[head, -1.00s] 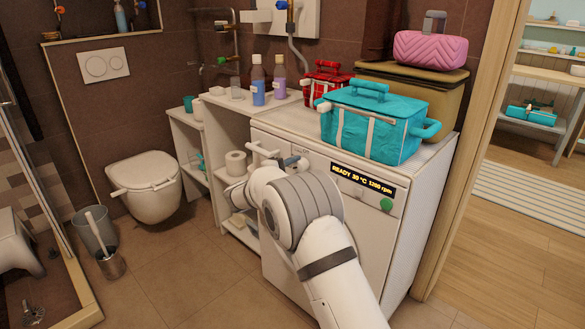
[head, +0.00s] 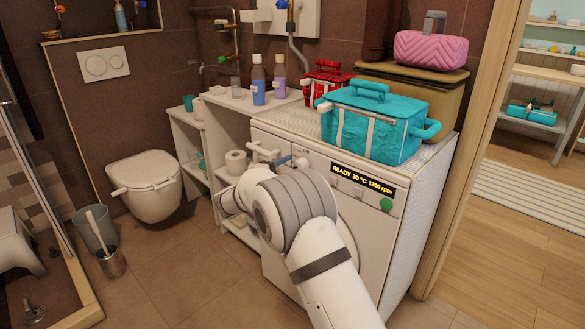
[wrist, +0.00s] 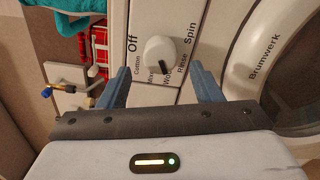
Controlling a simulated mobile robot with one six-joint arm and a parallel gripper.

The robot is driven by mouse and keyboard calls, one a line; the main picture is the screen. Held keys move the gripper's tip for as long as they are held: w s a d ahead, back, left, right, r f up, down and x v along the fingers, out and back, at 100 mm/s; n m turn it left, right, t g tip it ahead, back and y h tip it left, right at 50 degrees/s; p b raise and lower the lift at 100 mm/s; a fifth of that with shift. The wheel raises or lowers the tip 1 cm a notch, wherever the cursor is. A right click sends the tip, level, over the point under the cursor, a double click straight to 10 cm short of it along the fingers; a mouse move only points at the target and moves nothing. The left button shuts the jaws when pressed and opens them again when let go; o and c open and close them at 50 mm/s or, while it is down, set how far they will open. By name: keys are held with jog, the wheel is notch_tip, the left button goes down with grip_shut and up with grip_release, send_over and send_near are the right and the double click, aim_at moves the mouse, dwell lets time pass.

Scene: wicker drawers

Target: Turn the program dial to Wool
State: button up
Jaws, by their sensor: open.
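The fingertips do not visibly touch the dial. In the head view, my arm hides most of the gripper in front of the washing machine (head: 375,245).
The display (head: 362,179) reads READY 30 °C 1200 rpm, with a green button (head: 386,204) beside it. A teal bag (head: 370,135) and a red checked bag (head: 325,82) sit above. A shelf (head: 222,118) with bottles stands to the left.

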jog(key=shift+v, duration=2.3)
jog(key=shift+p, duration=0.3)
jog(key=s+d+r+m+g+y+p, duration=0.1)
jog(key=s+d+r+m+g+p, duration=0.15)
jog(key=s+d+r+p, duration=0.4)
jog(key=s+d+r+m+g+p, duration=0.1)
jog(key=s+d+r+m+g, duration=0.2)
jog(key=d, duration=0.6)
jog(key=s+d+r+m+g+y+p, duration=0.1)
jog(key=s+d+r+g+p, duration=0.3)
jog(key=d, duration=0.4)
jog(key=s+d+r+m+g+y+p, duration=0.1)
jog(key=s+d+r+m+y+p, duration=0.1)
jog(key=s, duration=1.1)
jog(key=s+d+r+m+g+y+p, duration=0.1)
jog(key=s+r+m+y+p, duration=0.4)
jog(key=s+p, duration=0.5)
jog(key=s+r+y, duration=0.2)
jog(key=s+r, duration=0.1)
jog(key=shift+s+d+r, duration=0.35)
jog(key=shift+s+d, duration=0.05)
